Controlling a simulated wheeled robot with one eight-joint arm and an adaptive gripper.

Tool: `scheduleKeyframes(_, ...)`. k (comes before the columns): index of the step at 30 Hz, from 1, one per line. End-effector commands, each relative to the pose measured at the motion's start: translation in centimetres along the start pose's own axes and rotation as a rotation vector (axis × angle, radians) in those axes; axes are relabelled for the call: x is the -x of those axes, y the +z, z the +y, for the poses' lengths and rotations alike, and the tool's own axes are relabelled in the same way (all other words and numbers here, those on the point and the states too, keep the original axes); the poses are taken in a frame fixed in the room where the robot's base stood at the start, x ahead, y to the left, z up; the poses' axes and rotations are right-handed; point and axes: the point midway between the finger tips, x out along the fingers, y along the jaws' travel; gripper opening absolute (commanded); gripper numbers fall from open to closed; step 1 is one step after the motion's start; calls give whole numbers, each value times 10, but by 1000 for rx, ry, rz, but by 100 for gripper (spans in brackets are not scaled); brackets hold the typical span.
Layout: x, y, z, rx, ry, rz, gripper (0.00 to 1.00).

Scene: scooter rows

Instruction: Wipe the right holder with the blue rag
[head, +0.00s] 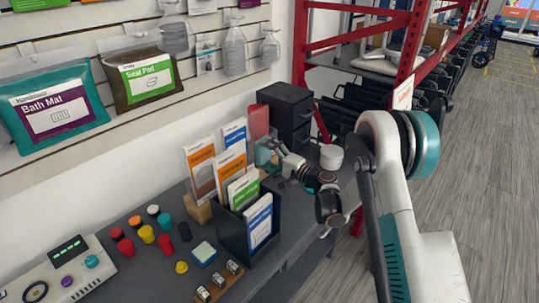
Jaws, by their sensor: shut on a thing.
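My gripper (275,152) is at the back of the dark counter, behind and above the black holder (233,232). It is shut on a small teal-blue cloth (264,155), which looks like the blue rag and is partly hidden by the fingers. The black holder is the right one of two and carries green and blue leaflets. The left holder (198,211) has a wooden base and carries orange and blue leaflets. The rag is close to the leaflets' upper right edge; I cannot tell whether it touches a holder.
Black drawers (286,112) and a red upright item (259,121) stand behind the gripper. A white round tub (331,157) is to the right. Several colored caps (146,233), a blue-and-pale pad (204,252) and a control box (62,272) occupy the counter's left front.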

Motion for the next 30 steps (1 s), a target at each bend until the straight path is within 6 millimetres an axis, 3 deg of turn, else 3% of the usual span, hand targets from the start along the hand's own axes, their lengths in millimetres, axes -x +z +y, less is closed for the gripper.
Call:
scheduleKeyframes(5, 2, 4, 0, 1, 0, -9, 61)
scheduleKeyframes(24, 58, 1, 0, 0, 0, -3, 60)
scheduleKeyframes(30, 60, 1, 0, 0, 0, -3, 60)
